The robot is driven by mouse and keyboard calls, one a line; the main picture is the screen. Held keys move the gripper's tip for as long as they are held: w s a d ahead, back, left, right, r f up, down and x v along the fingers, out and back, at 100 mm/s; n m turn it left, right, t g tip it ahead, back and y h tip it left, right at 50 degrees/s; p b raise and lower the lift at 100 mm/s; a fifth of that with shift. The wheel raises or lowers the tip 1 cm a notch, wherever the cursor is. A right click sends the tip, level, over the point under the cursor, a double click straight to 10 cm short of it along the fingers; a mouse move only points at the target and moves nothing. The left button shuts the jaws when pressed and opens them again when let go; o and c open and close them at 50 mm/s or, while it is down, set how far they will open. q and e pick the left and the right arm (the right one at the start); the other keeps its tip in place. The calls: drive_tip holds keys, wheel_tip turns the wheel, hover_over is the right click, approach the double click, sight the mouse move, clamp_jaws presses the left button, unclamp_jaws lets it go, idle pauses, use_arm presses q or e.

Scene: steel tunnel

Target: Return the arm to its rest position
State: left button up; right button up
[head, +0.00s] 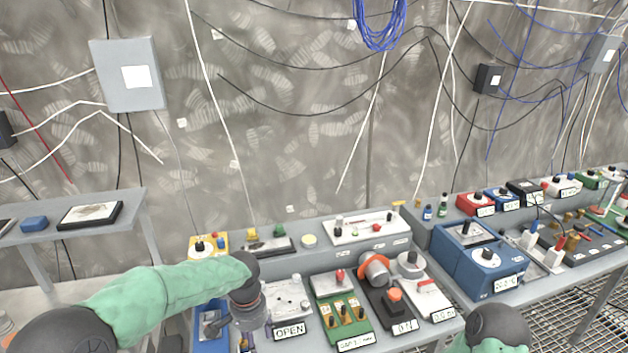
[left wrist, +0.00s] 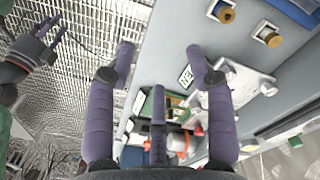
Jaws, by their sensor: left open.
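My left arm (head: 170,290) reaches in from the left over the front of the bench, bent down at its dark wrist. Its gripper (head: 246,343) points down beside the panel labelled OPEN, partly cut off by the lower edge. In the left wrist view the left gripper (left wrist: 160,62) has its purple fingers spread, with nothing between them, above the grey bench and its panels. My right gripper (left wrist: 48,40) shows at the upper left of that view, its fingers apart and empty over the grating. In the head view only part of my right arm (head: 490,328) shows, at the bottom.
The bench holds a white OPEN panel (head: 288,300), a green switch panel (head: 341,312), a dark panel with an orange knob (head: 395,300) and a blue box (head: 478,260). A grey side table (head: 130,205) stands left. Metal grating (head: 570,310) lies at lower right.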

use_arm(q)
drive_tip(key=s+d+f+n+h, duration=0.1)
drive_tip(key=s+d+f, duration=0.15)
drive_tip(key=f, duration=0.55)
drive_tip(key=s+d+f+n+h, duration=0.1)
drive_tip(key=s+f+h, duration=0.15)
drive_tip(key=f, duration=0.65)
drive_tip(key=s+d+f+n, duration=0.1)
drive_tip(key=s+f+n, duration=0.4)
drive_tip(key=s+f, duration=0.8)
drive_tip(key=s, duration=0.3)
drive_tip(key=shift+s+n, duration=0.3)
drive_tip(key=shift+s, duration=0.05)
